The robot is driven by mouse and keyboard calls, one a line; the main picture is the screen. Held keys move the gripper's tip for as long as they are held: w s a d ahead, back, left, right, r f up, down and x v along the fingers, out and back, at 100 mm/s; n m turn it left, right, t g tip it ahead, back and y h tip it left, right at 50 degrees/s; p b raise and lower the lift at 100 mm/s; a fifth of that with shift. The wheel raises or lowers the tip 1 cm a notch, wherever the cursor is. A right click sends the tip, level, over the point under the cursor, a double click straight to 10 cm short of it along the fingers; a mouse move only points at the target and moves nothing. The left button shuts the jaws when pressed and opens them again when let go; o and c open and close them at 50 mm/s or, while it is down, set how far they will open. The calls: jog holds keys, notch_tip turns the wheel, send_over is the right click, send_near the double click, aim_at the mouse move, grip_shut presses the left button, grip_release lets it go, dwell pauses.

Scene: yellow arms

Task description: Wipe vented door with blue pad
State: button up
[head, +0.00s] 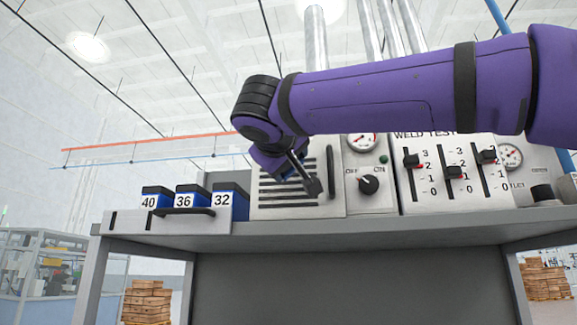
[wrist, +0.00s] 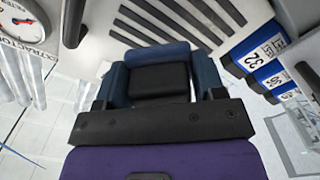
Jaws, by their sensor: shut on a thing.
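The vented door (head: 285,211) is a pale metal panel with dark horizontal slots, in the middle of the bench-top unit. A dark upright handle (head: 331,172) is at its right side. My gripper (head: 297,176) is in front of the door and hides its upper part. In the wrist view my gripper (wrist: 160,80) is shut on the blue pad (wrist: 150,53), a blue block with a black part facing the camera. The slotted door (wrist: 172,18) lies just beyond the pad. I cannot tell whether the pad touches it.
Blue boxes marked 40, 36 and 32 (head: 229,200) stand left of the door, behind a low drawer front with a dark handle (head: 185,211). Right of the door are a knob (head: 368,185), gauges and a slider panel (head: 453,175). The grey bench edge (head: 330,232) runs below.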

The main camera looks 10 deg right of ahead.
jog(key=shift+s+a, duration=0.15)
jog(key=shift+s, duration=0.25)
jog(key=v, duration=0.3)
dwell(0.4)
dwell(0.3)
send_near(260, 193)
jog(key=shift+x, duration=2.65)
jog(key=shift+x, duration=1.05)
